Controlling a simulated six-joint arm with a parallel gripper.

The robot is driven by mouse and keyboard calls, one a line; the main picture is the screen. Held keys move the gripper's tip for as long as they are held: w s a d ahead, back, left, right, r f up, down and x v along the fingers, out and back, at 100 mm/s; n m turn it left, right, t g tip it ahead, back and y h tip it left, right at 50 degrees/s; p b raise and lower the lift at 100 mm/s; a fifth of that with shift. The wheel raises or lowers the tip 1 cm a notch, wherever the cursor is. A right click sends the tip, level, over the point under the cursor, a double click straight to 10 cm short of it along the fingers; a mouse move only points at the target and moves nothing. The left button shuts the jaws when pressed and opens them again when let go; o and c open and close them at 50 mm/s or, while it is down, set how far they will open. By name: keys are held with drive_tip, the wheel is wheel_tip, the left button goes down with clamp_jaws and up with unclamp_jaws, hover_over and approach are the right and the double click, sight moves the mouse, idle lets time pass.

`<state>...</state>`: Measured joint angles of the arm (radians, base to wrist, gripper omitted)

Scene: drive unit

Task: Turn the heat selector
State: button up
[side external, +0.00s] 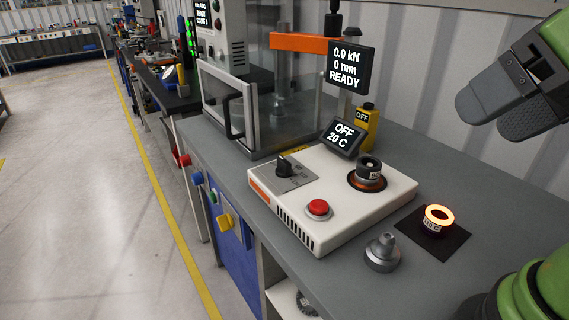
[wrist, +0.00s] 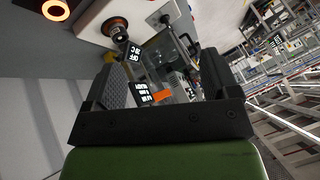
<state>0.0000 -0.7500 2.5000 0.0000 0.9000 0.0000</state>
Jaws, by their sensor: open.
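The heat selector (side external: 284,166) is a black knob on a grey plate at the back left of a white heater unit (side external: 340,215). It also appears as a small dark knob (wrist: 165,19) at the top of the wrist view. The unit's tilted display (side external: 344,136) reads OFF, 20 C. A dark ring-shaped part (side external: 368,171) sits on the unit's round orange-edged seat. My gripper (side external: 489,120) is open and empty, high at the right of the side view, well apart from the selector. Its two fingers frame the wrist view at left and right.
A red button (side external: 319,208) is on the unit's front. A glowing ring (side external: 439,218) sits on a black pad to the right, with a grey metal part (side external: 382,253) near it. A press with an orange arm (side external: 305,43) and clear guard stands behind. A yellow OFF box (side external: 367,127) is beside it.

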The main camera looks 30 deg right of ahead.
drive_tip(key=shift+w+r, duration=0.1)
drive_tip(key=shift+w, duration=0.1)
drive_tip(key=c, duration=0.3)
drive_tip(key=shift+n+g+h, duration=0.3)
drive_tip(key=shift+n+g, duration=0.1)
drive_tip(key=shift+g, duration=0.1)
drive_tip(key=w, duration=0.3)
drive_tip(key=w+r, duration=0.1)
drive_tip(key=w, duration=0.2)
drive_tip(key=w+r, duration=0.1)
drive_tip(key=w, duration=0.2)
drive_tip(key=shift+w+d, duration=0.15)
drive_tip(key=shift+d, duration=0.05)
drive_tip(key=c, duration=0.3)
drive_tip(key=n+g+h, duration=0.2)
drive_tip(key=n, duration=0.1)
hover_over(285, 161)
drive_tip(key=s, duration=0.4)
wheel_tip(285, 161, down, 17)
drive_tip(key=x, duration=1)
drive_tip(key=shift+w+a+f, duration=0.2)
drive_tip(key=shift+a+f, duration=0.05)
drive_tip(key=shift+c, duration=0.4)
clamp_jaws()
